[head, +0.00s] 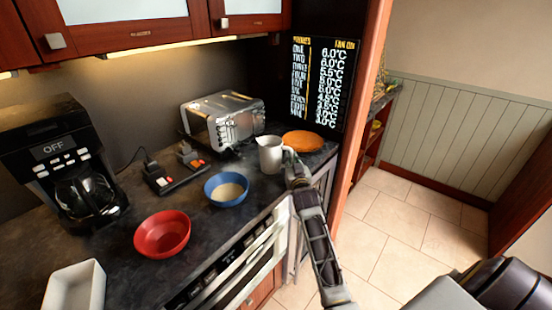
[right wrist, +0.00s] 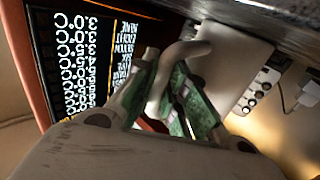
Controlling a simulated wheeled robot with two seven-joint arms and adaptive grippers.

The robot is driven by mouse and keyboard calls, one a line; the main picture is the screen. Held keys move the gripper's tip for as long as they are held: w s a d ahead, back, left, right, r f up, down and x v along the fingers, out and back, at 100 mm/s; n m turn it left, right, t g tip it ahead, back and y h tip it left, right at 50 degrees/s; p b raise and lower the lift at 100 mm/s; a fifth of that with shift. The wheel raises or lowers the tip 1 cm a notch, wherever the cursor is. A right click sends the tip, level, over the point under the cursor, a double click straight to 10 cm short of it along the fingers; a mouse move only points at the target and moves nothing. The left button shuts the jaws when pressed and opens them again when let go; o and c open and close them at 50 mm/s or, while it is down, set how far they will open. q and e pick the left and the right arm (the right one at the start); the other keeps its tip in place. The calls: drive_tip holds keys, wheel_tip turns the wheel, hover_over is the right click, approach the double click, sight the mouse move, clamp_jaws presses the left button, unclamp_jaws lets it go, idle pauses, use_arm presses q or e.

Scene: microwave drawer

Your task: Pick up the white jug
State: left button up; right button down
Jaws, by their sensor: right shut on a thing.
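The white jug (head: 270,156) stands upright on the dark counter, its handle toward the right. My right gripper (head: 292,162) is at the handle side of the jug in the head view. In the right wrist view, the green-padded fingers of my right gripper (right wrist: 172,98) are shut on the curved handle (right wrist: 182,52). The pale jug body (right wrist: 228,55) shows beside the handle there. I cannot tell whether the jug's base touches the counter. My left gripper is not in view.
A toaster (head: 222,120) stands behind left. A blue bowl (head: 226,189), a red bowl (head: 162,234), a white dish (head: 74,290) and a coffee maker (head: 62,160) occupy the counter to the left.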

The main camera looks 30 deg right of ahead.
drive_tip(key=shift+r, duration=0.55)
wheel_tip(320, 180, up, 9)
drive_tip(key=shift+f, duration=0.15)
drive_tip(key=shift+r, duration=0.2)
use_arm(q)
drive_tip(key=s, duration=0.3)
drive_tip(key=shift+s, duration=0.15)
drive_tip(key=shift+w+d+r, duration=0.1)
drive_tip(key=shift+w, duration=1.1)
